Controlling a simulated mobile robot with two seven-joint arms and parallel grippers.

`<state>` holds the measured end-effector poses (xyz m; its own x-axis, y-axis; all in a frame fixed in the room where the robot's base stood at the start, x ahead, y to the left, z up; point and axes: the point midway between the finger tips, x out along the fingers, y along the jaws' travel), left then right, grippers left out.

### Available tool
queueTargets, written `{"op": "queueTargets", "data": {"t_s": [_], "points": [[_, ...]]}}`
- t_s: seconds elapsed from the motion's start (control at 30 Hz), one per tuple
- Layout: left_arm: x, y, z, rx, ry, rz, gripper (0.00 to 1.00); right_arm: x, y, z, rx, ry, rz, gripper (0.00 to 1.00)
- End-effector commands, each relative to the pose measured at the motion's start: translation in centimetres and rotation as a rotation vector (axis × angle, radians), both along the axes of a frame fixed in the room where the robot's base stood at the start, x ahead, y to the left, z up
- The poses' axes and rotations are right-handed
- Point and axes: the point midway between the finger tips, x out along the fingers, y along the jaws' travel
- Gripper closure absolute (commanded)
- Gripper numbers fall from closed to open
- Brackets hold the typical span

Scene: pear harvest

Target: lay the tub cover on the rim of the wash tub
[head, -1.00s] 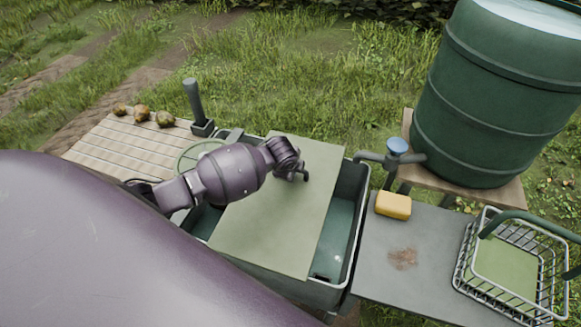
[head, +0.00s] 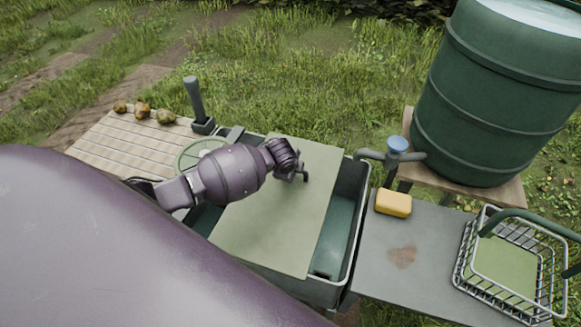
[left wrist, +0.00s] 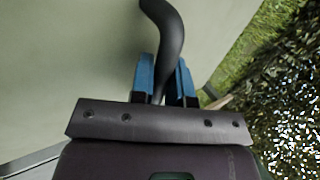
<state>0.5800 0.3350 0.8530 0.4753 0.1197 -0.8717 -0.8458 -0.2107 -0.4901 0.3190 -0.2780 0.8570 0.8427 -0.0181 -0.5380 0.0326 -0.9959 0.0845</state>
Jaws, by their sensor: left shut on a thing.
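The tub cover (head: 275,220) is a flat pale green panel with a dark curved handle (left wrist: 168,40). In the head view it lies over the left and middle of the wash tub (head: 340,230), a dark green basin with a pale rim. The tub's right part stays uncovered. I cannot tell whether the cover touches the rim all round. My left gripper (head: 298,174) is over the cover. In the left wrist view its blue fingers (left wrist: 165,80) are shut on the handle. My right gripper is not in view.
A slatted board (head: 130,148) with several pears stands left of the tub. A round green lid-like thing (head: 195,150) is behind my arm. On the right are a tap (head: 397,150), yellow sponge (head: 393,203), grey counter (head: 405,255), wire basket (head: 510,265) and green barrel (head: 495,95).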

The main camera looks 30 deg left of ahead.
Motion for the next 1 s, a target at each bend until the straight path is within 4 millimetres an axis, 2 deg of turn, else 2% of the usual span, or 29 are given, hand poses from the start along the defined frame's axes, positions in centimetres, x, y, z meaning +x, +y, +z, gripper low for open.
{"op": "queueTargets", "data": {"t_s": [0.13, 0.17, 0.33, 0.67, 0.83, 1.0], "points": [[0.0, 0.0, 0.1, 0.0, -0.002, -0.001, 1.0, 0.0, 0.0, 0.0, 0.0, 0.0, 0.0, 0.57], [0.0, 0.0, 0.1, 0.0, -0.002, -0.001, 0.81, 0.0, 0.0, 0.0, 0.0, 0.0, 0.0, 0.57], [0.0, 0.0, 0.1, 0.0, -0.001, -0.001, 0.55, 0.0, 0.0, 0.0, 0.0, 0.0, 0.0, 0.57], [-0.1, 0.0, 0.0, 0.0, 0.001, -0.001, 0.54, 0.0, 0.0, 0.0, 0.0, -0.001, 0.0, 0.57], [-0.6, -0.2, 1.1, -0.001, -0.001, -0.002, 0.54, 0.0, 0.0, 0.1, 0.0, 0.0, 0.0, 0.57], [-1.7, -0.4, 3.2, -0.001, -0.002, -0.002, 0.54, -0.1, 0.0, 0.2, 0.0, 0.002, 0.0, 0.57]]}}
